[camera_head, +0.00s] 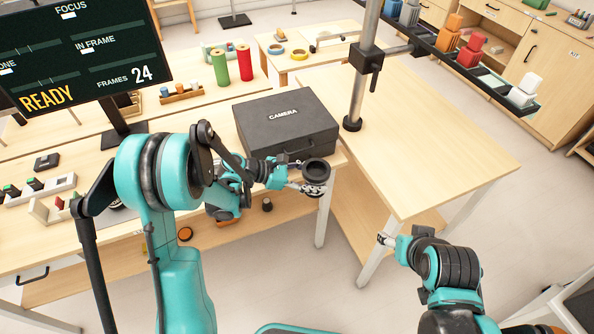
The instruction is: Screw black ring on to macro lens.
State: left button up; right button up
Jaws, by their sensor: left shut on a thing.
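My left gripper (308,187) is shut on a black round piece with a hollow top, which looks like the black ring (316,168). It holds the ring in front of the right end of the table, beside the black camera case. I cannot pick out the macro lens for sure. A small black cylinder (267,204) stands near the table's front edge, and an orange-and-black round piece (185,234) lies further left. My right gripper (385,240) is low at the right, apart from the ring, by the second table's front leg. Its fingers are too small to read.
The black camera case (286,122) stands at the table's right end. The right table (440,150) has a bare top. A monitor (75,50) stands at the left, and green and red spools (232,66) stand behind.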

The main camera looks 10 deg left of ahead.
pick_arm(q)
jog(key=shift+w+d+f+m+g+h, duration=0.15)
jog(key=shift+d+f+m+g, duration=0.2)
jog(key=shift+d+m+g, duration=0.25)
jog(key=shift+d+f+m+g+h, duration=0.15)
jog(key=shift+d+f+m+g, duration=0.25)
jog(key=shift+d, duration=0.25)
grip_shut()
pick_arm(e)
jog(key=shift+o, duration=0.2)
